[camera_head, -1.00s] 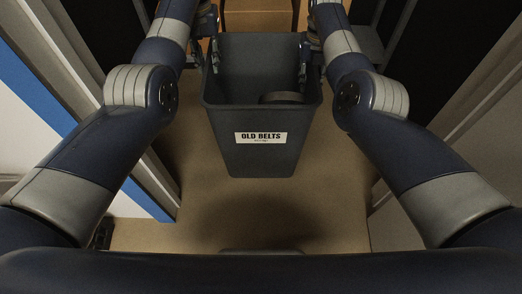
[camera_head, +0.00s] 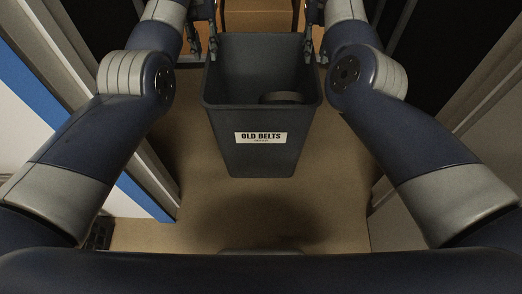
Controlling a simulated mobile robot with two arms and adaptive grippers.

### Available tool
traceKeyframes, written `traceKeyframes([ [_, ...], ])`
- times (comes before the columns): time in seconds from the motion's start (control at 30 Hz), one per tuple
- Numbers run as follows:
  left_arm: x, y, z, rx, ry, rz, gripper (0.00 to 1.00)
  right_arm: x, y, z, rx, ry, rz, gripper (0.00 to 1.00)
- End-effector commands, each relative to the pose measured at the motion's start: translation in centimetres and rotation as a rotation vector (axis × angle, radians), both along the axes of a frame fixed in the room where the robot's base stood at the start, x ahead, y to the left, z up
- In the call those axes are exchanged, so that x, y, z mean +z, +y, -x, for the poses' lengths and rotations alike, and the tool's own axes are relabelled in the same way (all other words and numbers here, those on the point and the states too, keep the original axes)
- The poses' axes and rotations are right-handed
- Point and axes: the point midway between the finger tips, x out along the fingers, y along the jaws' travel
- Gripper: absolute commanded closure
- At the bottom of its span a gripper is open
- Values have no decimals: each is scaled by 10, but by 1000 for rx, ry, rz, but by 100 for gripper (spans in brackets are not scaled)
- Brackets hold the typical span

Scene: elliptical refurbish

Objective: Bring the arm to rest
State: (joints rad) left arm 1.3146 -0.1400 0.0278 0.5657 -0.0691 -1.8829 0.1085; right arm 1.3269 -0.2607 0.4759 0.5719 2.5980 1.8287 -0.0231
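A dark grey bin (camera_head: 265,118) with a white "OLD BELTS" label (camera_head: 260,138) stands upright on the floor between my arms. A dark curved belt (camera_head: 283,98) lies inside it. My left gripper (camera_head: 204,44) is at the bin's far left corner, with its two fingers apart and nothing seen between them. My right gripper (camera_head: 315,48) is at the far right corner, also with fingers apart and empty. Whether either fingertip touches the rim is unclear.
A brown box-like object (camera_head: 260,15) is beyond the bin. A white and blue panel (camera_head: 45,115) is on the left, and grey frame edges (camera_head: 455,85) line the right. The tan floor (camera_head: 260,215) in front of the bin is clear.

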Motion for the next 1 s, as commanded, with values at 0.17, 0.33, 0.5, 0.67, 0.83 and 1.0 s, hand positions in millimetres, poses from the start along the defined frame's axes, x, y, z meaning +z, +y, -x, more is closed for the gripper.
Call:
traceKeyframes([
  [0.17,0,0,0,0,0,0,75,10,0,0,1,1,0,75],
  [0.33,0,0,0,0,0,0,75,11,0,0,1,1,0,75],
  [0.5,0,0,0,0,0,0,75,10,0,0,1,1,0,75],
  [0.67,0,0,0,0,0,0,75,10,0,0,1,1,0,75],
  [0.83,20,0,0,0,-1,0,75,30,0,0,0,-1,0,75],
  [1.0,51,0,0,0,-1,0,75,61,0,0,0,0,0,75],
])
